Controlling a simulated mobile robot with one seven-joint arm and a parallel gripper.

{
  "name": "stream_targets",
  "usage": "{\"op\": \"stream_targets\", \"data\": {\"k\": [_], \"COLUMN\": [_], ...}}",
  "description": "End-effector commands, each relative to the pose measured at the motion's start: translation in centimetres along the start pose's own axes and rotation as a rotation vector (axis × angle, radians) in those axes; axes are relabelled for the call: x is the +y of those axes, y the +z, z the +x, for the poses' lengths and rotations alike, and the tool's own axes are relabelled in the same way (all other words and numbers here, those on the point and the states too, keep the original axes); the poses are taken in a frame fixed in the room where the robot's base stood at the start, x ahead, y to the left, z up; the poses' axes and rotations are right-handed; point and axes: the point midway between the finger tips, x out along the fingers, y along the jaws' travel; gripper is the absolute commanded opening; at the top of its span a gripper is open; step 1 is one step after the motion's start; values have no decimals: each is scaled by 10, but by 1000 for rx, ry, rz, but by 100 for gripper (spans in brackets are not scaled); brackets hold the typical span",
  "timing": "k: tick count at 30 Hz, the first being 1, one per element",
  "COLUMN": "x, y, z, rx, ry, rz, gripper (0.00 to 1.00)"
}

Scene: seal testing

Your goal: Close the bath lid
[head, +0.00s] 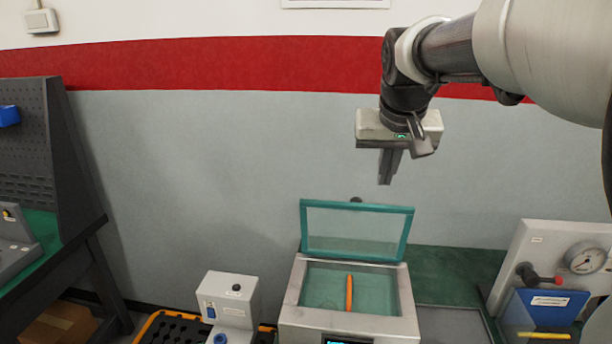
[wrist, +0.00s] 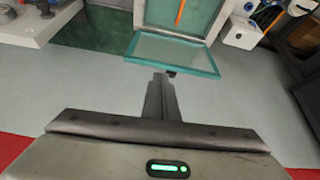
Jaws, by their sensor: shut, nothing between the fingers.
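The bath (head: 349,324) is a grey box on the green bench, with an orange stick (head: 349,293) in its basin. Its lid (head: 356,230), a clear pane in a teal frame, stands raised at the back edge with a dark knob (head: 356,200) at its top. My gripper (head: 385,182) is shut and empty, above and a little right of the lid, apart from it in the head view. In the wrist view the lid (wrist: 174,55) lies just beyond the fingertips of my gripper (wrist: 159,76), and the dark knob is partly hidden near them.
A grey device (head: 228,299) stands left of the bath. A panel with a gauge (head: 585,258) and a red-tipped lever, with a blue block (head: 545,310) before it, stands at right. A dark tray (head: 452,325) lies between. A pegboard bench is far left.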

Motion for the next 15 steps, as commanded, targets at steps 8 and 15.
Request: {"op": "stream_targets", "data": {"k": [8, 15], "x": [11, 12], "y": [-69, -75], "z": [52, 71], "rx": [4, 4], "ry": [9, 9], "rz": [53, 59], "gripper": [0, 0]}}
